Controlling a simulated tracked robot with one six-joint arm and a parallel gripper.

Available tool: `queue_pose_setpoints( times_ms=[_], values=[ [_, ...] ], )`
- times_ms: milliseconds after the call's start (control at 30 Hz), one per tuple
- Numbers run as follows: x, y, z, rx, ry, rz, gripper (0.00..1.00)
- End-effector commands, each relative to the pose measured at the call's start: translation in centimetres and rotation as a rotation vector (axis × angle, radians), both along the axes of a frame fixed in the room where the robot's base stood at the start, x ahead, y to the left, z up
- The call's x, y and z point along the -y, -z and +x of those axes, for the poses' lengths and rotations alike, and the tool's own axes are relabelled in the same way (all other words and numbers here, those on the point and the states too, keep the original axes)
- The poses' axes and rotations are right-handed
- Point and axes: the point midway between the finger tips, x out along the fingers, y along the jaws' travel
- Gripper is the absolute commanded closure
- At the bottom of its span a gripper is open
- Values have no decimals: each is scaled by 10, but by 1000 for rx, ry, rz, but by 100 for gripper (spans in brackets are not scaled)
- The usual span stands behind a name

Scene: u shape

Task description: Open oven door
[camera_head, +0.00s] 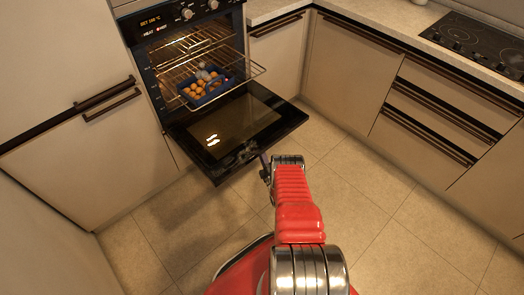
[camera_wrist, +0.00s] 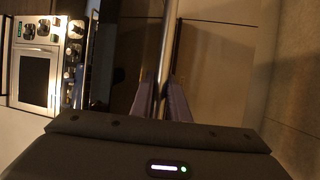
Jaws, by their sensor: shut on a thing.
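The oven (camera_head: 160,75) stands at the upper left of the head view. Its dark glass door (camera_head: 236,122) is swung down, nearly level, with its inner face up. My gripper (camera_head: 262,165) is at the door's front edge, at the end of my red arm. In the wrist view, my gripper (camera_wrist: 160,92) is shut around a shiny metal bar, the oven door handle (camera_wrist: 167,45). In the head view, the handle is mostly hidden under the door edge.
Cabinets with dark handles line the left and right. A black cooktop (camera_head: 470,42) is on the right counter. The tiled floor (camera_head: 365,200) is clear.

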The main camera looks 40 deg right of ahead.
Motion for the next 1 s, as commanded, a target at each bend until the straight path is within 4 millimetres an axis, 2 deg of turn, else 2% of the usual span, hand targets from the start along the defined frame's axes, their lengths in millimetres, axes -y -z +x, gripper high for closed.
queue_pose_setpoints(
  times_ms=[233, 267, 500, 833, 1000],
  values=[
    [3, 0, -2, 0, 7, 1, 100],
    [3, 0, -1, 0, 7, 1, 84],
    [2, -1, -1, 1, 4, 0, 67],
    [0, 0, -2, 0, 3, 1, 67],
    [-3, 3, -15, 0, 4, 1, 67]
  ],
)
